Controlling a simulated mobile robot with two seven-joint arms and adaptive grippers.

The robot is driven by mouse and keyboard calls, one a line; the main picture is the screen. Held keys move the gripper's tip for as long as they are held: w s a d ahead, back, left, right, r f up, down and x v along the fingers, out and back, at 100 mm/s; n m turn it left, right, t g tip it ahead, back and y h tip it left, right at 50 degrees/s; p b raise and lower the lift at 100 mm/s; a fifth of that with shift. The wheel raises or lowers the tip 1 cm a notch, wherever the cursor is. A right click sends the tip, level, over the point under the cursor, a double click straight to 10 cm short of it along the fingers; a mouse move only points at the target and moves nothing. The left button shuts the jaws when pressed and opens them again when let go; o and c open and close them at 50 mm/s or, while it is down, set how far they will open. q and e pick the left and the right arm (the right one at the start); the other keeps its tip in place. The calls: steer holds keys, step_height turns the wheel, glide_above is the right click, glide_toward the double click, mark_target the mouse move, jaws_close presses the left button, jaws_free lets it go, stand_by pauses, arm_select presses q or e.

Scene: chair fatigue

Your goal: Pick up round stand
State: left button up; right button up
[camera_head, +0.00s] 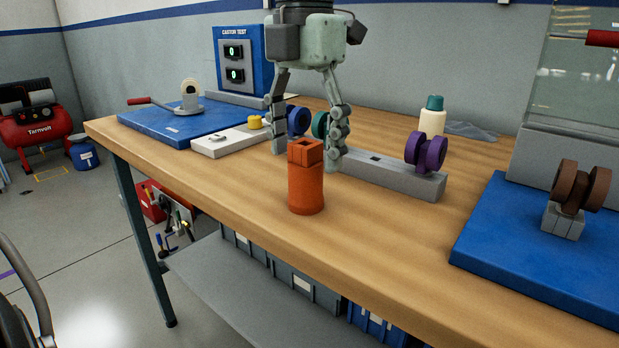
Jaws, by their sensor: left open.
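An orange-red round stand (306,188) with a square, open-topped block at its top stands upright on the wooden table (400,240), near the front edge. My left gripper (306,158) points down with its two grey fingers spread wide apart. One fingertip shows to the left of the stand's top and one to the right. The stand's top overlaps the gap between them; how far the fingers are behind it is hard to tell. No contact is clear. My right gripper is not in view.
A grey rack (390,178) with blue, green and purple casters lies close behind the stand. A white-and-teal bottle (432,118) is at the back. A blue plate (530,250) with a brown caster is right; a white box (230,140) is left. Bare table lies right of the stand.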

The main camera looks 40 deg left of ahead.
mark_target(305, 176)
arm_select(q)
step_height(305, 176, down, 5)
steer(key=shift+w+a, duration=0.1)
steer(key=shift+w, duration=0.05)
steer(key=shift+r, duration=0.1)
jaws_close()
stand_by(0.4)
